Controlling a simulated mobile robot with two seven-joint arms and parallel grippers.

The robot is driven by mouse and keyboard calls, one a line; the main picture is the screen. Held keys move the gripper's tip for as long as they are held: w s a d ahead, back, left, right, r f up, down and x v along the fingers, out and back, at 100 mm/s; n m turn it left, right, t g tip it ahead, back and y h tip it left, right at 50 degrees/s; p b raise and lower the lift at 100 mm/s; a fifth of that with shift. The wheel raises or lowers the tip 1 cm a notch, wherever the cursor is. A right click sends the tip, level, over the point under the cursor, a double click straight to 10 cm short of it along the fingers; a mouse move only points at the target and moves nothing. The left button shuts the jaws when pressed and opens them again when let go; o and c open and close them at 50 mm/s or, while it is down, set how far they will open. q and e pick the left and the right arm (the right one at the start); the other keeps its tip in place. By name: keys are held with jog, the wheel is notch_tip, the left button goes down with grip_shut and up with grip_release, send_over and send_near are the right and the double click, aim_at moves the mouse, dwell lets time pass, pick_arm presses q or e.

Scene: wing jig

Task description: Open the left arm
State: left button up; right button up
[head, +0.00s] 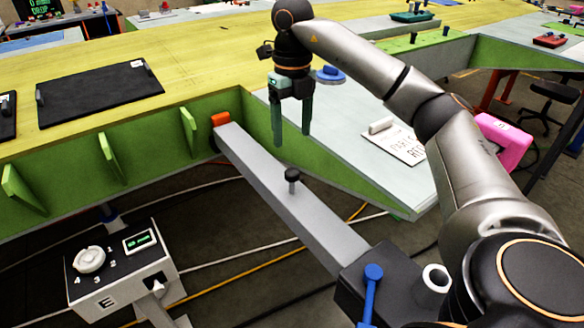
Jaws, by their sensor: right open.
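A long grey jig arm (262,190) runs from a dark block (352,284) at the lower right to the green wing wall. Its orange tip (220,118) is at the wall; I cannot tell whether it touches. A black knob (292,175) stands on the arm's middle. A blue handle (373,272) stands upright on the dark block. My right gripper (292,138) is open and empty, fingers pointing down, above and behind the black knob and apart from it. My left gripper is not in view.
A control box (105,290) with a numbered dial and small display stands at the lower left. The yellow wing panel (215,55) carries a black mat (100,92). A white sign (398,143) lies on the grey panel. Cables cross the floor.

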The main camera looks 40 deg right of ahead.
aim_at(292, 171)
notch_tip(292, 171, down, 10)
jog(key=shift+f+b, duration=0.1)
jog(key=shift+b, duration=0.45)
grip_shut()
dwell(0.4)
dwell(0.8)
